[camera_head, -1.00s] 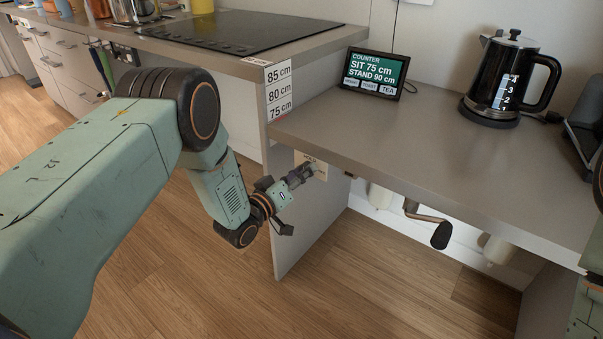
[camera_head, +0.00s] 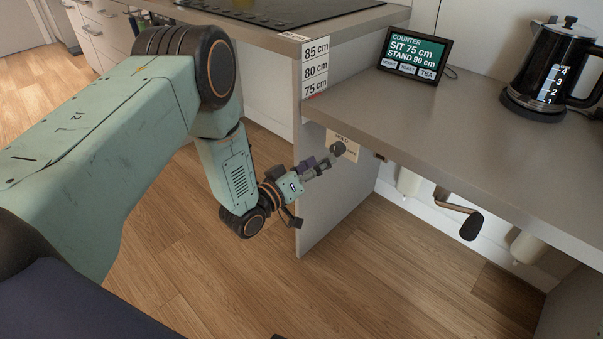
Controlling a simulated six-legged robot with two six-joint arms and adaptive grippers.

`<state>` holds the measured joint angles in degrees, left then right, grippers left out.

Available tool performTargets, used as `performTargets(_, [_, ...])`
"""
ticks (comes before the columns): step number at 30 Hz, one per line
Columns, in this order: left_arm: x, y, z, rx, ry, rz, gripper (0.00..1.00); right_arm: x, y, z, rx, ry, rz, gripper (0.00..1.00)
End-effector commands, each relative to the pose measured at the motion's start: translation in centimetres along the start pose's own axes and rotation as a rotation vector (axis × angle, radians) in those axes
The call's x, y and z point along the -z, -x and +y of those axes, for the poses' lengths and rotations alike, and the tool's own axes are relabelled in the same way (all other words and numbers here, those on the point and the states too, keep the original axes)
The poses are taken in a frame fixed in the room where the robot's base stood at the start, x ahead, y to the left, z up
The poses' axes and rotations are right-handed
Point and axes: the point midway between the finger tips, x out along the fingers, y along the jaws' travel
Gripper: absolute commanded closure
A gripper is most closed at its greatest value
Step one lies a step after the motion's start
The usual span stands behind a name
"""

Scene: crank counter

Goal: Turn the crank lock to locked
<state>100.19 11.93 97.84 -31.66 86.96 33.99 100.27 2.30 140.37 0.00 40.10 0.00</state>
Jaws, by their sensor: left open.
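The crank lock shows as a small dark round knob (camera_head: 338,149) on a beige label plate (camera_head: 345,143) at the end panel under the lowered counter. The plate's small print is too small to read in full. My left gripper (camera_head: 322,164) is open, its fingertips just short of the knob at its lower left. I cannot tell whether they touch it. The hand crank (camera_head: 458,212), with a black grip, hangs under the counter to the right. My right gripper is not in view.
The counter top (camera_head: 450,120) overhangs the knob. A display (camera_head: 413,56) reading "SIT 75 cm, STAND 90 cm" and a black kettle (camera_head: 545,75) stand on it. A height scale (camera_head: 315,70) is on the cabinet edge. Open wood floor (camera_head: 370,270) lies below.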

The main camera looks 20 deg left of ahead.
Motion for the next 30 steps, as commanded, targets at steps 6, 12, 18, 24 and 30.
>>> performTargets(6, [0.1, 4.2, -0.1, 0.002, 0.002, 0.001, 0.44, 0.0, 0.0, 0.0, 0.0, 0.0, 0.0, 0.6])
performTargets(12, [0.0, 6.0, 0.0, 0.0, 0.001, 0.001, 0.44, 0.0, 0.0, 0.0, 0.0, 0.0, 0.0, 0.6])
performTargets(18, [0.0, 6.3, 0.1, -0.002, -0.001, 0.0, 0.44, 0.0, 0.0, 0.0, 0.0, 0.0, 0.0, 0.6])
performTargets(24, [0.0, 6.3, 0.0, -0.001, -0.001, 0.0, 0.44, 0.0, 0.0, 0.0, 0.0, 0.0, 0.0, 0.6])
performTargets(30, [-0.1, 6.3, 0.0, 0.001, -0.012, -0.004, 0.44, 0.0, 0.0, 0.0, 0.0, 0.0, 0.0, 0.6])
